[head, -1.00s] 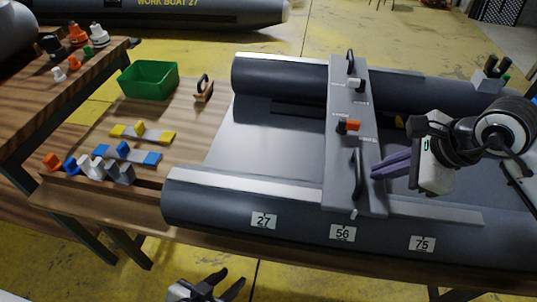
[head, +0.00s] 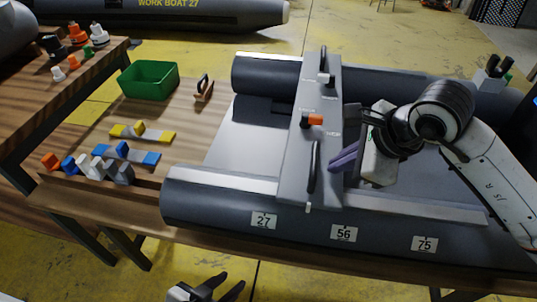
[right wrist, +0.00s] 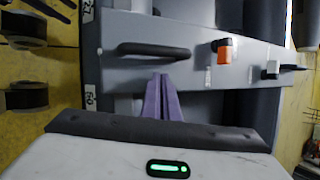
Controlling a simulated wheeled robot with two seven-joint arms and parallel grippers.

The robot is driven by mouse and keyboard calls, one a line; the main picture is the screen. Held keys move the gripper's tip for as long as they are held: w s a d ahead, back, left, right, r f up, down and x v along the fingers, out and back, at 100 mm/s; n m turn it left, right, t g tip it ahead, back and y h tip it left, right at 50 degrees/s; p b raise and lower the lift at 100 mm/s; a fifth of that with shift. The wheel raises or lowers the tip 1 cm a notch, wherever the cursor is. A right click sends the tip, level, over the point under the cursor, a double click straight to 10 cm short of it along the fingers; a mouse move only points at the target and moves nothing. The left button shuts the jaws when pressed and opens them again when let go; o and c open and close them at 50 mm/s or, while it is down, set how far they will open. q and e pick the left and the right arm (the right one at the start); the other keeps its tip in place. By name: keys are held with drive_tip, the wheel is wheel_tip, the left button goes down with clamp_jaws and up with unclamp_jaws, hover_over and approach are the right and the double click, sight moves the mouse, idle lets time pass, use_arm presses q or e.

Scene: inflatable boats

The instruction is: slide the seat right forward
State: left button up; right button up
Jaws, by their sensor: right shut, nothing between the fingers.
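The seat (head: 297,165) is a grey board lying across the grey boat (head: 200,205), from tube to tube. My right gripper (head: 334,164), with purple fingers, is shut and empty at the seat's right edge near the near handle. In the right wrist view its tips (right wrist: 161,78) meet the seat's edge just below the handle (right wrist: 153,50). My left gripper (head: 228,284) is open and empty below the table's front edge.
The boat floor left of the seat is clear. A tag 75 (head: 424,243) is further right on the near tube. On the table at left are a green bin (head: 148,80), yellow and blue blocks and several coloured knobs.

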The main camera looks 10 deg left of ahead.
sight(288, 166)
drive_tip(key=shift+s+a+f+b, duration=0.1)
drive_tip(key=shift+a+f+b, duration=0.2)
drive_tip(key=shift+a, duration=1.25)
drive_tip(key=shift+s+a+f+b, duration=0.15)
drive_tip(key=shift+a+b, duration=0.2)
drive_tip(key=shift+a, duration=1.25)
drive_tip(key=shift+s+a+f+b, duration=0.1)
drive_tip(key=shift+a+f+b, duration=0.2)
drive_tip(key=shift+a, duration=1.25)
drive_tip(key=shift+a+r+b, duration=0.1)
drive_tip(key=shift+a+b, duration=0.35)
drive_tip(key=shift+a, duration=1.7)
drive_tip(key=shift+w+d, duration=0.1)
drive_tip(key=shift+d, duration=0.95)
wheel_tip(288, 166, up, 10)
drive_tip(key=p, duration=0.4)
drive_tip(key=shift+a+f, duration=0.2)
drive_tip(key=shift+a, duration=0.1)
drive_tip(key=shift+w, duration=0.1)
